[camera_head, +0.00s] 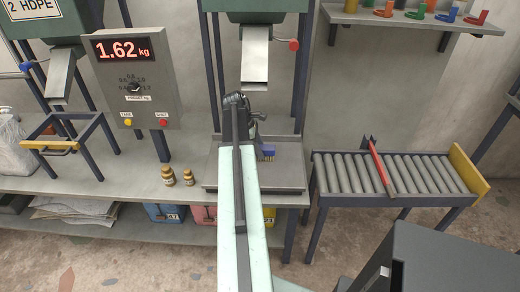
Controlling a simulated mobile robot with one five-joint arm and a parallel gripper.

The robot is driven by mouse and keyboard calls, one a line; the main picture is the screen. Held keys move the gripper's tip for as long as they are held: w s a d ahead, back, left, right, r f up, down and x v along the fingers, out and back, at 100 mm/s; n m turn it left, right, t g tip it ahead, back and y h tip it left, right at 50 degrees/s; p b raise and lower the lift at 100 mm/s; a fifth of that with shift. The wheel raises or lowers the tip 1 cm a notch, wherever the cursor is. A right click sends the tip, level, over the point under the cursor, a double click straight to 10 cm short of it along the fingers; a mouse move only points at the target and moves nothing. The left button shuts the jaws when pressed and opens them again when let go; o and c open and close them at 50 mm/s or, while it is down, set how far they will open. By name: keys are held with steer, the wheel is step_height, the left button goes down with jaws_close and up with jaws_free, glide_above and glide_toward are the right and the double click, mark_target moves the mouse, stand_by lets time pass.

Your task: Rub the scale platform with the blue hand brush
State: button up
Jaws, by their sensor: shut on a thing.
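The scale platform (288,177) is a flat grey plate on the bench, under a metal chute. The blue hand brush (267,150) shows just right of my arm, with pale bristles pointing down at the platform. My gripper (259,140) is at the brush, shut on it; my arm hides the fingers and most of the brush. I cannot tell whether the bristles touch the plate.
A display box (138,80) reads 1.62 kg. Two small brass-coloured weights (168,176) stand left of the platform. A roller conveyor (350,176) with a red bar (380,165) lies to the right. The chute (255,60) hangs above the platform.

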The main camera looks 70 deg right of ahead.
steer(key=shift+w+d, duration=0.4)
steer(key=shift+d, duration=0.5)
steer(key=shift+w+d, duration=0.35)
steer(key=shift+d, duration=0.5)
steer(key=shift+w+a, duration=0.25)
steer(key=shift+w, duration=0.3)
steer(key=shift+w+a, duration=0.2)
steer(key=shift+w, duration=0.3)
steer(key=shift+s+a, duration=0.35)
steer(key=shift+a, duration=0.5)
steer(key=shift+s+a, duration=0.35)
steer(key=shift+a, duration=0.5)
steer(key=shift+s+a, duration=0.5)
steer(key=shift+a, duration=0.75)
steer(key=shift+s+a, duration=0.45)
steer(key=shift+a, duration=0.8)
steer(key=shift+s+a, duration=0.5)
steer(key=shift+a, duration=0.75)
steer(key=shift+w+a, duration=0.2)
steer(key=shift+w, duration=0.4)
steer(key=shift+w+a, duration=0.15)
steer(key=shift+w, duration=0.4)
steer(key=shift+w+d, duration=0.35)
steer(key=shift+d, duration=0.6)
steer(key=shift+w+d, duration=0.3)
steer(key=shift+d, duration=0.6)
